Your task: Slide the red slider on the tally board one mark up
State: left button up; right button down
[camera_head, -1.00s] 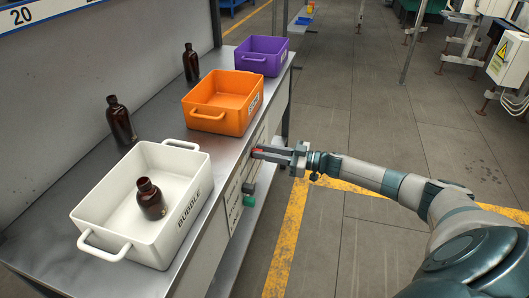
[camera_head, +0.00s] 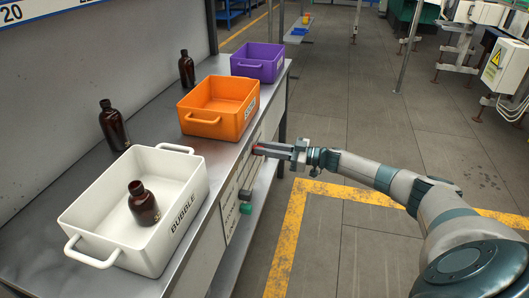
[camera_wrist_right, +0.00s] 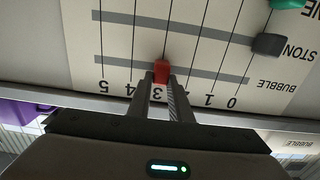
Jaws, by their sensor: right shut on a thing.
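The tally board (camera_head: 237,195) is on the front face of the bench, partly behind my right gripper. It also shows in the right wrist view (camera_wrist_right: 130,45), upside down, with number marks 0 to 5. The red slider (camera_wrist_right: 162,71) sits on the lower slot, the one by the word BUBBLE, at about the line of mark 3. My right gripper (camera_wrist_right: 163,80) is shut on it, with a finger on each side. In the head view only a bit of red (camera_head: 258,149) shows at the fingertips (camera_head: 262,150). My left gripper is not in view.
A dark slider (camera_wrist_right: 270,44) and a green slider (camera_wrist_right: 287,3) sit near the 0 end of the other slots. On the bench stand a white crate (camera_head: 100,213) holding a brown bottle (camera_head: 143,204), an orange crate (camera_head: 205,122), a purple crate (camera_head: 250,69) and two more bottles.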

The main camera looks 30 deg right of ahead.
jog(key=c, duration=1.6)
grip_release()
jog(key=v, duration=1.7)
jog(key=shift+s+d, duration=0.15)
jog(key=shift+d, duration=0.05)
